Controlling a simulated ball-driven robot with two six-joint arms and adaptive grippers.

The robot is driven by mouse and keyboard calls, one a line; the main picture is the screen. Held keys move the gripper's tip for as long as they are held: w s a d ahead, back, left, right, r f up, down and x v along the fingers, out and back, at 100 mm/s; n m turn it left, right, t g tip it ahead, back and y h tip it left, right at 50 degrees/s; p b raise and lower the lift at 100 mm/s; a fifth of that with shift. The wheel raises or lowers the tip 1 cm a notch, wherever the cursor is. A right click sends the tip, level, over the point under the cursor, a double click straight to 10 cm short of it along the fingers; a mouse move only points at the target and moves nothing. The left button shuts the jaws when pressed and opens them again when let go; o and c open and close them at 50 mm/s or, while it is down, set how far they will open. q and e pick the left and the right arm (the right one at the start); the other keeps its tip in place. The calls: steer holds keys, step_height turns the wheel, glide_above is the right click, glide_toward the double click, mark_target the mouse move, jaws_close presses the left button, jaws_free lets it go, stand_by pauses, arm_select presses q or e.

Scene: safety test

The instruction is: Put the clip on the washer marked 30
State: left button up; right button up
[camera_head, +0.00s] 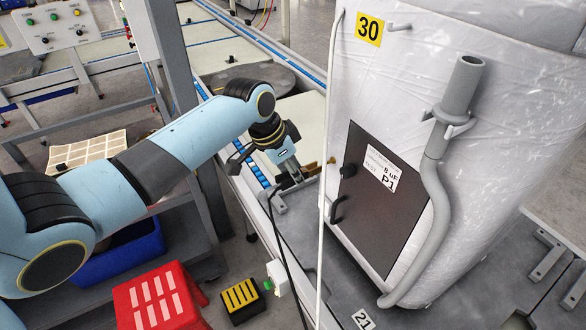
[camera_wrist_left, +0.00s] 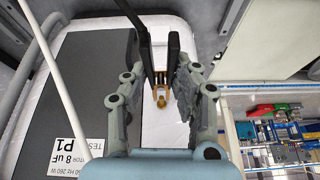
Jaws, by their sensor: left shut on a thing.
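A small brass stud (camera_head: 331,160) sticks out at the washer's left edge. My left gripper (camera_head: 284,176) is left of the stud, shut on the dark clip (camera_head: 301,172). In the wrist view a brass-coloured piece (camera_wrist_left: 160,94) lies between the fingers; I cannot tell whether the clip touches the stud. My right gripper is out of view.
A black cable (camera_head: 286,245) hangs below my left gripper. A grey hose (camera_head: 436,205) runs down the washer.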

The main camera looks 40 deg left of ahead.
mark_target(307, 168)
arm_select(q)
steer(key=shift+w, duration=0.2)
stand_by(0.5)
steer(key=shift+w+d, duration=0.4)
steer(key=shift+w, duration=0.4)
steer(key=shift+w, duration=0.15)
steer(key=shift+w+d, duration=0.25)
steer(key=shift+w, duration=0.15)
stand_by(0.6)
stand_by(0.4)
